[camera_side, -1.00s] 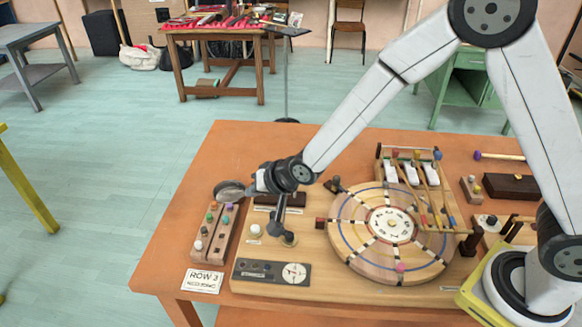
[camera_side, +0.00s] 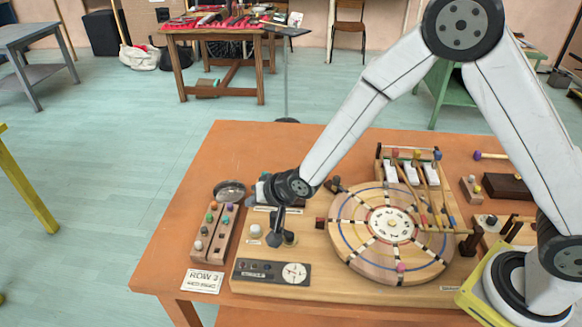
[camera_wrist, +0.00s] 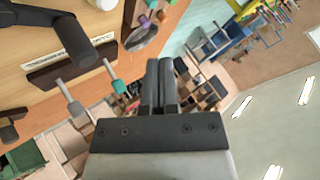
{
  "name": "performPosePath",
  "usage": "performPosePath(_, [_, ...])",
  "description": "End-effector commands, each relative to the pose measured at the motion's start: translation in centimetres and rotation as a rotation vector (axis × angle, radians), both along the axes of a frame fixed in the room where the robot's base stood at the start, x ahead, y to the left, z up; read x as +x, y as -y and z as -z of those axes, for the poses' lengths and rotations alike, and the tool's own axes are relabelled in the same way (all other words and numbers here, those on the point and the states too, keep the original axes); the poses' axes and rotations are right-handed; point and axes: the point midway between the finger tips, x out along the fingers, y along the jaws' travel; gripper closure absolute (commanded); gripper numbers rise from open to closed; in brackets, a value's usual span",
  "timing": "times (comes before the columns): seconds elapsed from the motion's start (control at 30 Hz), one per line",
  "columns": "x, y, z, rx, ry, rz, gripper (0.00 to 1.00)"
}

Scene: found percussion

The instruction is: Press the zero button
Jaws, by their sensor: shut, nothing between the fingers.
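No label reading zero is legible. A squat white button (camera_side: 254,231) stands on the wooden board (camera_side: 345,293), left of the round wheel. A dark panel (camera_side: 262,281) with small controls and a white dial (camera_side: 295,272) lies at the board's front left. The white button (camera_wrist: 104,3) and black peg (camera_wrist: 72,37) show there at upper left.
The segmented wheel (camera_side: 365,258) fills the board's middle right. A block with several coloured pegs (camera_side: 208,245) and a magnifier-like disc (camera_side: 229,190) lie left. A card reading ROW 3 (camera_side: 202,281) lies at the front. The orange table (camera_side: 165,262) is clear at its left edge.

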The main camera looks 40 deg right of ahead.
Motion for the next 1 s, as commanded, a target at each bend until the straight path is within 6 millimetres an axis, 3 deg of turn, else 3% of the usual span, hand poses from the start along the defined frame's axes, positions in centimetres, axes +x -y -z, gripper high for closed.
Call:
performPosePath(0.5, [0.0, 0.0, 5.0, 0.0, -0.001, 0.0, 1.0])
performPosePath(1.0, [0.0, 0.0, 5.8, 0.0, 0.001, 0.001, 1.0])
